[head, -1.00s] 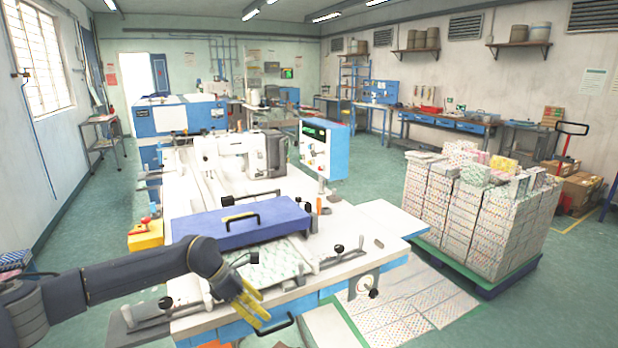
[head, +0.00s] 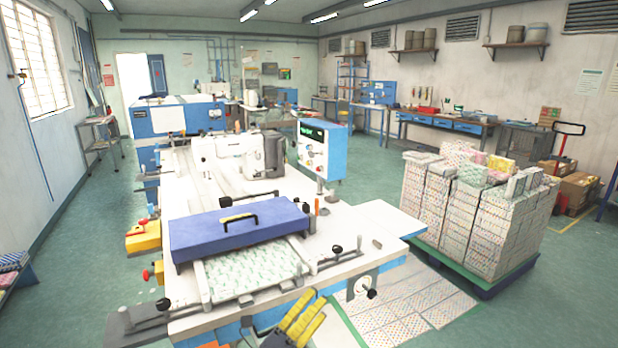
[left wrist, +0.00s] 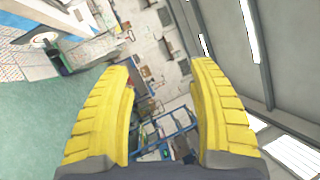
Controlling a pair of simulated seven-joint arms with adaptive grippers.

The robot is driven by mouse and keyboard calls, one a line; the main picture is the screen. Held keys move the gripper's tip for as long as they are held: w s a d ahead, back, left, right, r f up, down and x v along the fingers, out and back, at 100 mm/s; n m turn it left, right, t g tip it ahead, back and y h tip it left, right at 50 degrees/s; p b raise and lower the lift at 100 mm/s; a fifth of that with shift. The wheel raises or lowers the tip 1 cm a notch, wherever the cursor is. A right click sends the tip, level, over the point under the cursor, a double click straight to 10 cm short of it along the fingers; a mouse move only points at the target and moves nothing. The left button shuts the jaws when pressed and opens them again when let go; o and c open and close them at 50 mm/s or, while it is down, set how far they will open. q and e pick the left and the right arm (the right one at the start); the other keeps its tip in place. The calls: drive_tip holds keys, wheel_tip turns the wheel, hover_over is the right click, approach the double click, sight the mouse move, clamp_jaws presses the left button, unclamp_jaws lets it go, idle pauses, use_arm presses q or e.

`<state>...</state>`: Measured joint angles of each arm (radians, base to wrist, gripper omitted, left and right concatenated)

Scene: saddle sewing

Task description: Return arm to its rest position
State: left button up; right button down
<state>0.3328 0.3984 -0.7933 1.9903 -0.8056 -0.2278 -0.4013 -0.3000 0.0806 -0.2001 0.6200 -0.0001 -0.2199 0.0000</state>
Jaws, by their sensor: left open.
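My left gripper (head: 298,320) shows at the bottom edge of the head view, its yellow fingers in front of the near edge of the sewing machine's table. In the left wrist view its two yellow fingers (left wrist: 165,110) stand wide apart with nothing between them. Most of my left arm is outside the head view. The saddle sewing machine (head: 235,160) stands in the middle, with a blue cover (head: 205,238) lying across its white table. Patterned sheets (head: 250,275) lie in front of the cover. My right gripper does not show.
A pallet of stacked printed sheets (head: 470,210) stands on the floor to the right. A control box (head: 322,150) stands beside the machine. Several levers and knobs (head: 330,255) stick up along the table's near side. The green floor at the left (head: 80,280) is clear.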

use_arm(q)
drive_tip(key=s+a+f+n+y, duration=0.4)
drive_tip(key=a+f+n+y, duration=0.25)
drive_tip(key=a+n, duration=0.2)
drive_tip(key=s+a+f+n+y, duration=0.3)
drive_tip(key=a+f+n+y, duration=0.3)
drive_tip(key=a+n+y, duration=0.3)
drive_tip(key=s+a+f+n+g+y, duration=0.2)
drive_tip(key=s+a+f+g, duration=0.2)
drive_tip(key=s+a+f, duration=0.5)
drive_tip(key=s+a+f+n+g+y, duration=0.25)
drive_tip(key=s+a+g, duration=0.3)
drive_tip(key=s, duration=0.75)
drive_tip(key=s+d+f+g+h, duration=0.1)
drive_tip(key=s+d+f+h, duration=0.15)
drive_tip(key=f, duration=1.35)
drive_tip(key=s+d+f+g+h, duration=0.1)
drive_tip(key=d+f+h, duration=0.15)
drive_tip(key=f, duration=1.35)
drive_tip(key=s+f+n+g, duration=0.3)
drive_tip(key=s+f, duration=1.7)
drive_tip(key=s, duration=0.1)
drive_tip(key=shift+h, duration=0.3)
